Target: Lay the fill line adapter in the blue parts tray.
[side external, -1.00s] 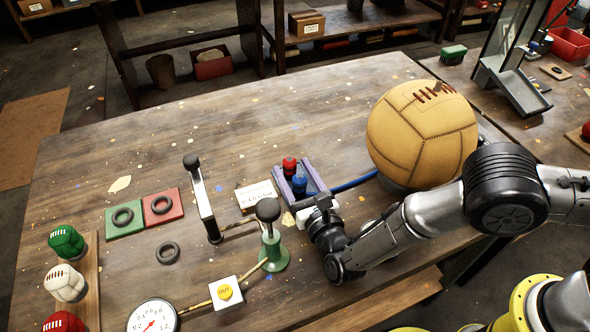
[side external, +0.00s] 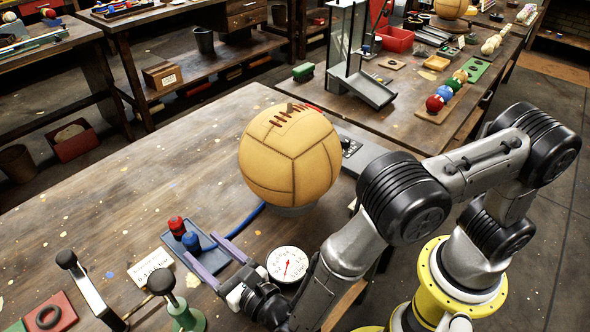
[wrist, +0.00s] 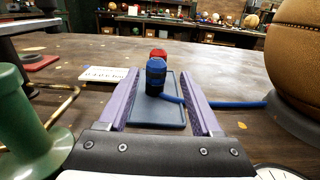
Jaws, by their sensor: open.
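The blue parts tray (side external: 212,244) is a shallow blue-grey tray flat on the wooden table; it shows in the wrist view (wrist: 172,113). A blue fitting (side external: 191,242) stands upright on it, and a blue hose (side external: 240,222) runs from its base towards the ball. I take this fitting, also in the wrist view (wrist: 156,77), for the fill line adapter. A red fitting (side external: 177,227) stands just behind it. My gripper (side external: 201,249) has long purple fingers, spread open and empty. Its fingers (wrist: 162,82) point at the tray, tips just short of the blue fitting.
A large tan leather ball (side external: 290,155) sits on a stand behind the tray. A white-faced gauge (side external: 287,264) is right of my gripper. A white label card (side external: 153,265), a green pump (side external: 187,316) and a black-handled lever (side external: 90,290) stand left. The table's far left is clear.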

